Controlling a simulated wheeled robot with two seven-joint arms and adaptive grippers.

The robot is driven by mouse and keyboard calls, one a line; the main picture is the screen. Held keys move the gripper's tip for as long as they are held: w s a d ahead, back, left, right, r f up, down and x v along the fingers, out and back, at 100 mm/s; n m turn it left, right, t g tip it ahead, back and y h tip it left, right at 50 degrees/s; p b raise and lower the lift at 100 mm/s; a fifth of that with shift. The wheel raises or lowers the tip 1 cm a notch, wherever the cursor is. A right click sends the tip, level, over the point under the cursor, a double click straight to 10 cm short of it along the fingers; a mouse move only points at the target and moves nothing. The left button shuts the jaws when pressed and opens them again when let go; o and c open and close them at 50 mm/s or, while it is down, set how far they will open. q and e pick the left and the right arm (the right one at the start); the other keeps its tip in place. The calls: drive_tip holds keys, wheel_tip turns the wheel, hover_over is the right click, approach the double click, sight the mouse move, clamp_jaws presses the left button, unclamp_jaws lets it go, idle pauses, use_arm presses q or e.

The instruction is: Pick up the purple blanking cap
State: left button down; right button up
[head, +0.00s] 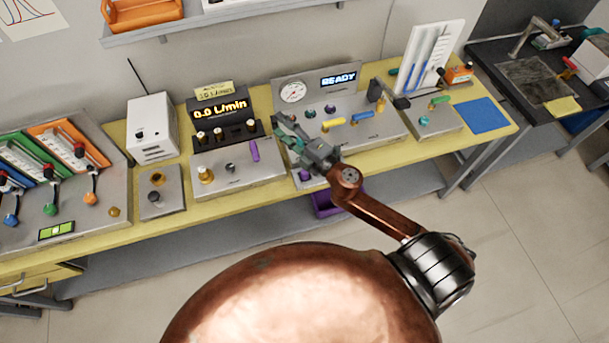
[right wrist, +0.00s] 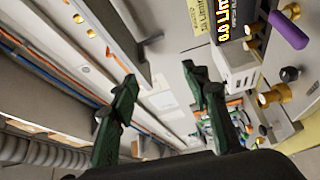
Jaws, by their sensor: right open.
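A small round purple piece (head: 305,174) shows at the front left of the gauge panel, just below my right gripper, partly hidden by it. A longer purple cylinder (head: 254,150) stands upright on the flow unit to the left; it also shows at the top right of the right wrist view (right wrist: 289,30). I cannot tell which of the two is the blanking cap. My right gripper (head: 281,130) is above the left part of the gauge panel, empty. In the right wrist view its green fingers (right wrist: 160,72) are spread apart with nothing between them. My left gripper is out of view.
The gauge panel (head: 389,128) carries yellow and blue bars and several knobs. The flow unit (head: 222,172) with a lit readout stands to its left. A purple bin (head: 325,203) sits below the bench. A blue mat (head: 483,115) lies at the bench's right end.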

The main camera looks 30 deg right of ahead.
drive_tip(key=a+r+n+g+y, duration=0.1)
drive_tip(key=a+n+g+y, duration=0.1)
drive_tip(key=a+n+y, duration=0.4)
drive_tip(key=s+a+f+n+g+y, duration=0.1)
drive_tip(key=s+a+f+n+g, duration=0.15)
drive_tip(key=a+n, duration=0.3)
drive_tip(key=n+g+h, duration=0.9)
drive_tip(key=n+g, duration=0.1)
drive_tip(key=n, duration=0.1)
approach(305, 172)
drive_tip(key=f, duration=0.2)
drive_tip(key=x, duration=0.4)
drive_tip(key=p+x, duration=0.1)
drive_tip(key=x, duration=0.2)
drive_tip(key=shift+w+a, duration=0.2)
drive_tip(key=shift+w, duration=0.1)
drive_tip(key=shift+c, duration=0.2)
